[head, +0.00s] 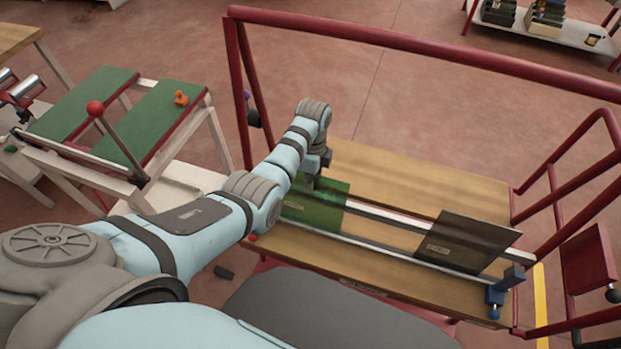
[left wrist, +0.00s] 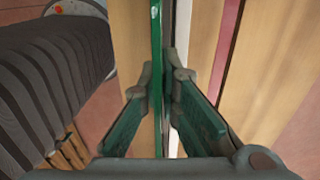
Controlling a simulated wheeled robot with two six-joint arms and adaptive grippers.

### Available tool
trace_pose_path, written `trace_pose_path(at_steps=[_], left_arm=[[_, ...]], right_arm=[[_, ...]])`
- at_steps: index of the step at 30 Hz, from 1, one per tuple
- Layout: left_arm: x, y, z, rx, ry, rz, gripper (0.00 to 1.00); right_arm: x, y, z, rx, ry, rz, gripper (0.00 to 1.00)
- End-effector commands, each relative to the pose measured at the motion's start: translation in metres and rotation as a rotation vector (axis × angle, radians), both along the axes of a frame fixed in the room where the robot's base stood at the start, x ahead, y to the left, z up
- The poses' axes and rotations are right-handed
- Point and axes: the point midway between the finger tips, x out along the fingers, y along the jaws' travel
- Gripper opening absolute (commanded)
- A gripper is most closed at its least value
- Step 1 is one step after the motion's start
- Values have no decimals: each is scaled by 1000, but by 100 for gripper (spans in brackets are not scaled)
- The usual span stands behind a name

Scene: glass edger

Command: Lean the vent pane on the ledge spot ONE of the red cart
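A green see-through pane (head: 318,205) stands at the left part of the ledge rails (head: 375,222) on the red cart's wooden deck (head: 410,185). My left gripper (head: 318,180) is at its upper part. In the left wrist view the pane shows edge-on as a thin green strip (left wrist: 156,40) between the two fingers (left wrist: 160,95). Gaps show beside the strip, so the fingers look open around it. A dark pane (head: 465,240) with a small label leans at the right part of the rails. I cannot read any spot marks. My right gripper is out of view.
The cart's red top rail (head: 420,45) runs behind the deck, with a red side frame (head: 575,180) at right. A blue clamp-like part (head: 505,290) sits at the deck's front right corner. A green-topped stand (head: 150,125) is at left. The rails between the panes are clear.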

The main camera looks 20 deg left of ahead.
Motion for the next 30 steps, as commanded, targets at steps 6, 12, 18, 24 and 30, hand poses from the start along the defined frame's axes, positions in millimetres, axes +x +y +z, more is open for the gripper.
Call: trace_pose_path(at_steps=[6, 12, 18, 24, 30], left_arm=[[0, 0, -3, 0, -2, 0, 0], [0, 0, -2, 0, -2, 0, 0], [0, 0, -4, 0, -2, 0, 0], [0, 0, -7, 0, -1, 0, 0], [0, 0, -10, 0, -1, 0, 0]], right_arm=[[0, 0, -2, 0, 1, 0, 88], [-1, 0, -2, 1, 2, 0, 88], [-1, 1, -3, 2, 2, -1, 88], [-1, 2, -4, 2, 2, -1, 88], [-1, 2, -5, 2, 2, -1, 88]])
